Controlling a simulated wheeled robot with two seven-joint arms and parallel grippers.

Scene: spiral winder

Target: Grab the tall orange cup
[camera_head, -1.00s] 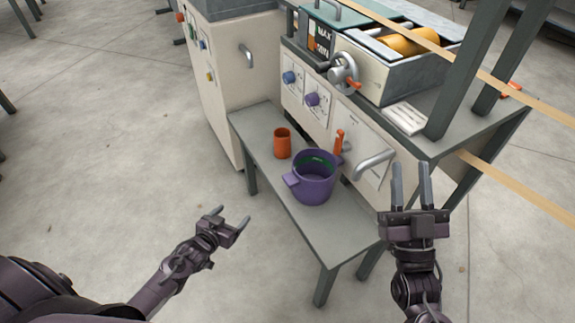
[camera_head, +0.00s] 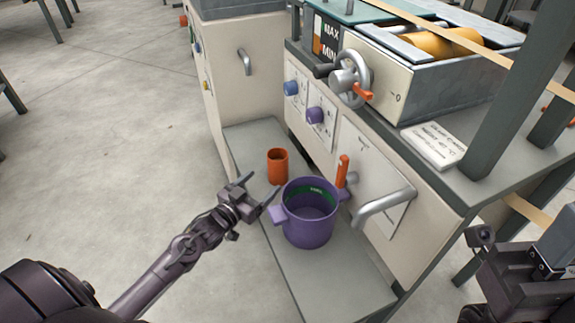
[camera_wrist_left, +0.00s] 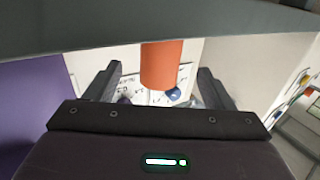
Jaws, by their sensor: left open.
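The orange cup (camera_head: 278,167) stands upright on the low grey bench, behind and left of a purple two-handled pot (camera_head: 308,225). My left gripper (camera_head: 264,182) is open just in front of the cup, at the bench's left edge. In the left wrist view the orange cup (camera_wrist_left: 159,66) shows between the two spread fingers. No contact can be made out, and the jaws look empty. The purple pot also fills the left side (camera_wrist_left: 35,110) of that view. My right gripper (camera_head: 520,275) is at the lower right, partly cut off; its fingers are unclear.
The low grey bench (camera_head: 335,275) has bare room in front of the pot. A beige machine stands behind, with blue and purple knobs, an orange lever (camera_head: 343,170), a grey handle (camera_head: 387,207) and a handwheel (camera_head: 350,80). Open floor lies to the left.

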